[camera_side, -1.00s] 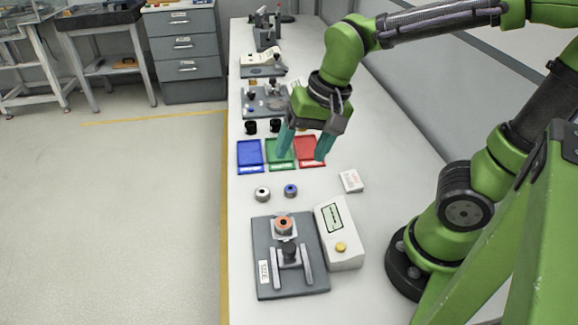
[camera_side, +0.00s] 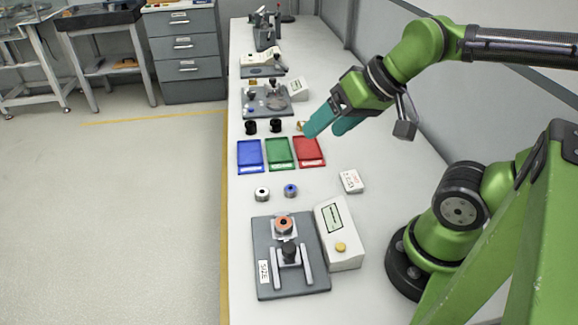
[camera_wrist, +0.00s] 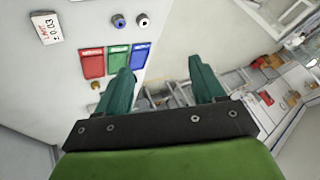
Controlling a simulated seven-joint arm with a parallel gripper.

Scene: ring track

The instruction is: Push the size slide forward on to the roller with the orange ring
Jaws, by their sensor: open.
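The size station is a grey plate (camera_side: 262,228) labelled SIZE near the front of the bench in the side view. The orange ring (camera_side: 284,224) sits at its far end on a light block. The size slide, with a dark knob (camera_side: 290,250), stands between two light rails just in front of the ring; whether it touches the ring I cannot tell. My gripper (camera_side: 325,124) is open and empty, tilted, in the air by the red tray, well away from the station. Its two teal fingers (camera_wrist: 160,76) are spread apart in the wrist view. The station is outside the wrist view.
Blue (camera_side: 250,156), green (camera_side: 279,153) and red (camera_side: 309,151) trays lie empty mid-bench. A silver ring (camera_side: 262,194) and a blue ring (camera_side: 291,190) lie before them. A display box (camera_side: 338,233) with a yellow button stands right of the station. A white card (camera_side: 351,181) is nearby.

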